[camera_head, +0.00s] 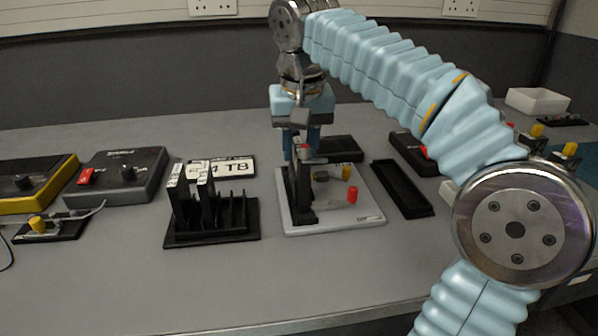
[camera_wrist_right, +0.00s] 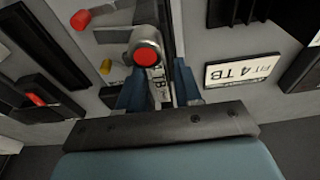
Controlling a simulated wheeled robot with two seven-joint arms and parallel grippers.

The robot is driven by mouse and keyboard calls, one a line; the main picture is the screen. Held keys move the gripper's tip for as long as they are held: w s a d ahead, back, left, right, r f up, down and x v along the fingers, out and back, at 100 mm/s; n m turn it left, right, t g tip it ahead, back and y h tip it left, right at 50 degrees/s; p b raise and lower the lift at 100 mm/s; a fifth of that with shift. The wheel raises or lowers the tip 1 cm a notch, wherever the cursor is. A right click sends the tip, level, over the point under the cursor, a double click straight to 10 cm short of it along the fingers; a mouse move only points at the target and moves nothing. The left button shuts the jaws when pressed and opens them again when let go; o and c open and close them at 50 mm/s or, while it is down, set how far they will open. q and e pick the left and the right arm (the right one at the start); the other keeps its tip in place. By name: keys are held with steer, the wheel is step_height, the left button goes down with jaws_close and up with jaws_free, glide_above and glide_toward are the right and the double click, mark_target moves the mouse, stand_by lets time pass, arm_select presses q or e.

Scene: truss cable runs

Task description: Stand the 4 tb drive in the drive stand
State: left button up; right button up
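My right gripper (camera_head: 300,145) points down over a pale grey board (camera_head: 345,222) right of the stand. In the right wrist view its blue fingers (camera_wrist_right: 158,88) straddle a narrow piece with a white label (camera_wrist_right: 158,88) ending in "TB"; the capacity digit is not readable. A round grey knob with a red centre (camera_wrist_right: 146,54) sits over it. Gaps seem to show beside the fingers, so they look open. In the head view a dark upright piece (camera_head: 300,198) stands under the gripper. The black drive stand (camera_head: 235,236) holds two upright drives (camera_head: 190,203) at its left; its right slots look empty. My left gripper is out of view.
A "FIT 4 TB" sign (camera_head: 232,167) lies behind the stand. A grey box with a red switch (camera_head: 125,175) is to the left. A black tray (camera_head: 402,188) lies right of the board. The table in front is clear.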

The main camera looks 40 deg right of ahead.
jaws_close()
steer(key=shift+r+p, duration=1.15)
steer(key=shift+r, duration=0.4)
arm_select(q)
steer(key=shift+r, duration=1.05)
arm_select(e)
steer(key=shift+r, duration=2.95)
